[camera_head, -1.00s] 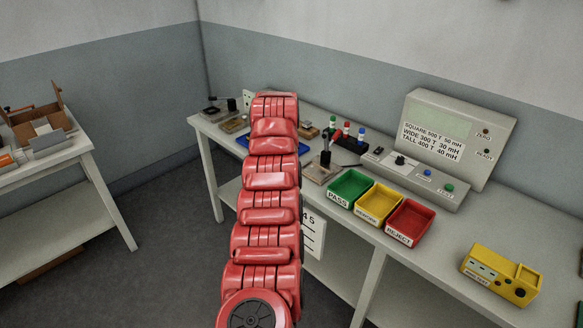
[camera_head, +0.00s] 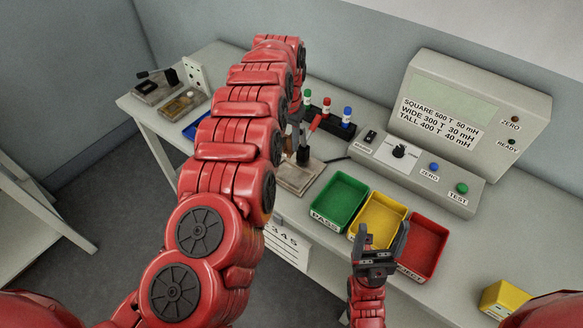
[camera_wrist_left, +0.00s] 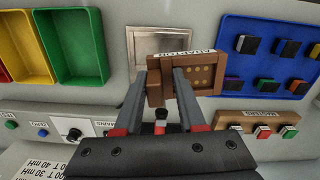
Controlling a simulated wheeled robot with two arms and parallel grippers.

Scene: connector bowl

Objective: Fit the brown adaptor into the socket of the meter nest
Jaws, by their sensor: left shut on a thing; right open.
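My left gripper (camera_wrist_left: 162,100) is shut on the brown adaptor (camera_wrist_left: 204,78) in the left wrist view. The adaptor carries an "ADAPTOR" label and a recessed face with several gold dots. In the head view my left arm reaches over the bench and mostly hides this gripper and the adaptor. The pale plate of the meter nest (camera_head: 291,181) lies left of the green bin, partly behind my arm. Its plate (camera_wrist_left: 160,40) shows beyond the adaptor in the left wrist view. I cannot make out the socket. My right gripper (camera_head: 378,255) is open and empty, in front of the bins.
The green (camera_head: 339,203), yellow (camera_head: 378,222) and red (camera_head: 423,247) bins stand right of the nest. The grey meter (camera_head: 470,105) stands behind them. A blue tray (camera_wrist_left: 270,25) lies beside the nest.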

